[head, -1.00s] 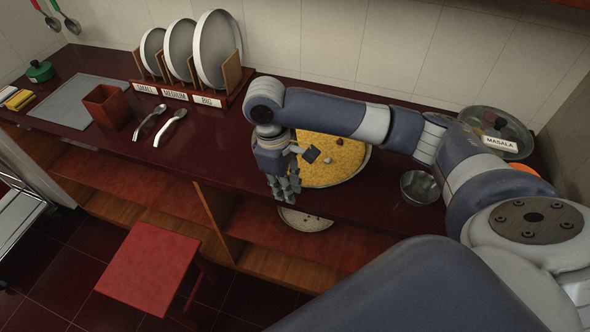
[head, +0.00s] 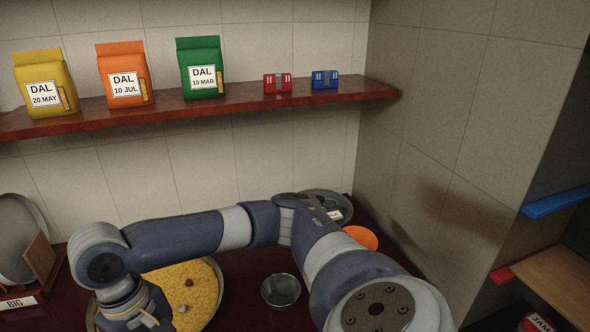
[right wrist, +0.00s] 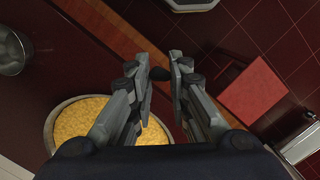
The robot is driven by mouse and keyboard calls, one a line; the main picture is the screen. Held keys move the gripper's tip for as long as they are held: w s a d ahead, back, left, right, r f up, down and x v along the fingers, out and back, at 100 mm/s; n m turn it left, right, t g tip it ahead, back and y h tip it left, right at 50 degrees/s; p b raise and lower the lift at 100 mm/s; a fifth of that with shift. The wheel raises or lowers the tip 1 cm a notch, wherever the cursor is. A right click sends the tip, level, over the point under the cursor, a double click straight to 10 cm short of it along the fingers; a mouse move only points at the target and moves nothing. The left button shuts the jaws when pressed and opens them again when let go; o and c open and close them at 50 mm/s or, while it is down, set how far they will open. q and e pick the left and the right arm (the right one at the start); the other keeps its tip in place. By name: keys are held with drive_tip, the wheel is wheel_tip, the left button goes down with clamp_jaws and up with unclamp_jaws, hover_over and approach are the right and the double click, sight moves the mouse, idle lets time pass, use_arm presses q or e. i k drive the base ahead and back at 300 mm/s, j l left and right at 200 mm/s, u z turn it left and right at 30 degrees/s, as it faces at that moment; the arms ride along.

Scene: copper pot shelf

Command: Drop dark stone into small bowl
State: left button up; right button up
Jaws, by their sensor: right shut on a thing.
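My right gripper (right wrist: 160,75) is shut on a small dark stone (right wrist: 159,73), seen between its fingertips in the right wrist view. In the head view its fingers are cut off by the bottom edge. The small metal bowl (head: 280,291) stands on the dark red counter, right of the round plate of yellow dal (head: 190,285). Part of the bowl also shows at the left edge of the right wrist view (right wrist: 12,52). The gripper is beside the dal plate, away from the bowl. A brownish lump and a pale lump lie on the dal. My left gripper is not in view.
A wall shelf (head: 200,110) with dal packets and two small boxes hangs above the counter. An orange round thing (head: 361,237) and a lidded pan (head: 328,203) stand behind my arm. A red stool (right wrist: 253,90) is on the floor beyond the counter edge.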

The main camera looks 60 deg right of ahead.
sight(278, 301)
drive_tip(key=z, duration=1.6)
